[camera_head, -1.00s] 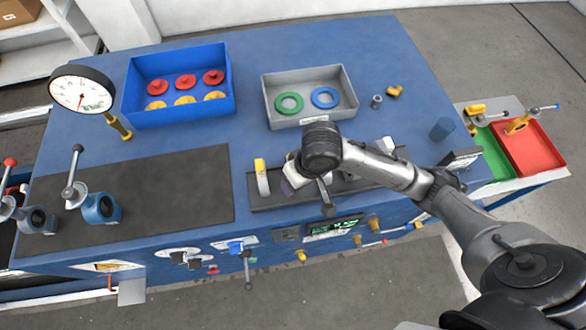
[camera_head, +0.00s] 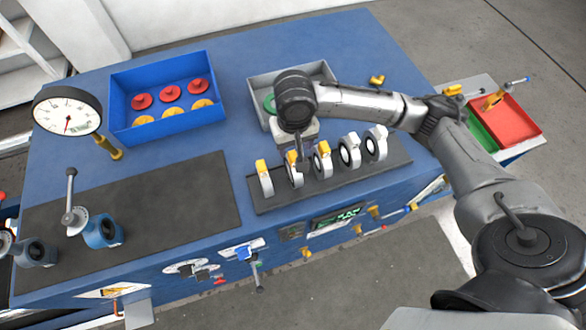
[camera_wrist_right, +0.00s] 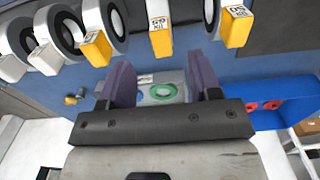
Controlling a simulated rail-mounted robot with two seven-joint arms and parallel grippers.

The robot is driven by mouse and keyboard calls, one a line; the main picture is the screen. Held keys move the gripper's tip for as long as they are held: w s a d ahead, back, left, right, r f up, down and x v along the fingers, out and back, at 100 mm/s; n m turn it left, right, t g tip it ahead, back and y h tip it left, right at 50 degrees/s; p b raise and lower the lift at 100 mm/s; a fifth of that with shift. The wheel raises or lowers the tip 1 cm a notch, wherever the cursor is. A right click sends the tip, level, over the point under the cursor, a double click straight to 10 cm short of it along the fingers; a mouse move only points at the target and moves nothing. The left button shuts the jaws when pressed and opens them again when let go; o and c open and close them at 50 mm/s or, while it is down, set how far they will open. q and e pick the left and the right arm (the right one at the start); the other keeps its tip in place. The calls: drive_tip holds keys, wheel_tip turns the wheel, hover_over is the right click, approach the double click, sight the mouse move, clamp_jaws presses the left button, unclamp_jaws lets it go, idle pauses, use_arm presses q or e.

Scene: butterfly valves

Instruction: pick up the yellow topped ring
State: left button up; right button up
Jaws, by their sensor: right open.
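Several upright rings stand in a row on a dark rack (camera_head: 330,185) at the bench front. Yellow tops show on the leftmost ring (camera_head: 266,182) and the middle ring (camera_head: 323,163); the rightmost ring's (camera_head: 375,145) top looks mostly white. The second ring from the left is partly hidden by my right gripper (camera_head: 299,155). In the right wrist view, yellow tags show on several rings, one reading 65 (camera_wrist_right: 161,36) and one reading 50 (camera_wrist_right: 235,26). My right gripper (camera_wrist_right: 162,78) is open, its purple fingers empty and apart, near the second ring. My left gripper is not visible.
A grey tray (camera_head: 262,84) behind the rack is partly covered by my right arm; a green ring (camera_wrist_right: 163,90) lies inside. A blue bin (camera_head: 165,122) holds red and yellow discs. A gauge (camera_head: 68,112) stands at left. Bench space between bin and rack is clear.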

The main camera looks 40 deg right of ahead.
sight(294, 156)
drive_tip(key=shift+a+f+p, duration=0.15)
drive_tip(key=shift+f+p, duration=0.45)
drive_tip(key=shift+f, duration=3.25)
clamp_jaws()
